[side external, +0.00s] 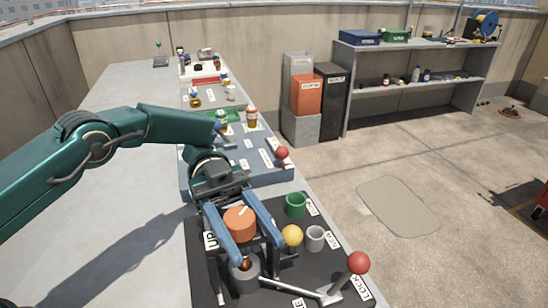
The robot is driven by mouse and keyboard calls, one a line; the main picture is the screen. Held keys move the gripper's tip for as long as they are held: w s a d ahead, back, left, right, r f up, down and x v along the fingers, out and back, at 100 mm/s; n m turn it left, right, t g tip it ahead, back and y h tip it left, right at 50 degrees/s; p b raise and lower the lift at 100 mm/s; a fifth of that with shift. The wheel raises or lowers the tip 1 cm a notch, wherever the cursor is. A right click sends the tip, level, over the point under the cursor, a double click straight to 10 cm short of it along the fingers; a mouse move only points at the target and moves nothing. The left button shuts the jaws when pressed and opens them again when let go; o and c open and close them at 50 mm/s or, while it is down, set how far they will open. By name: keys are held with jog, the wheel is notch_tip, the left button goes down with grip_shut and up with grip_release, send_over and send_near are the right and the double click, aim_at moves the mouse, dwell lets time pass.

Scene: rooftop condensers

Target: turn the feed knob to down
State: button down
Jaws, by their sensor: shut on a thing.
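An orange round knob (240,222) with a white pointer line sits on a black stand at the near end of the bench. Its pointer slants toward the upper right of the picture. A white label reading UP (211,241) is at its left; no DOWN label is readable. My gripper (257,252) comes from the upper left, with its two blue fingers on either side of the knob, shut on it. The fingers hide the knob's sides and part of the stand.
Close by on the black board are a yellow ball (292,235), a green cup (296,205), a grey cup (315,238), a dark cylinder (245,276) and a red-balled lever (358,263). Bottles and trays fill the bench behind.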

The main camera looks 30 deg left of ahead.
jog(key=shift+c, duration=1.4)
grip_release()
jog(key=shift+w+n+t+h, duration=0.1)
jog(key=shift+n+t+h, duration=0.2)
jog(key=shift+n+t, duration=0.15)
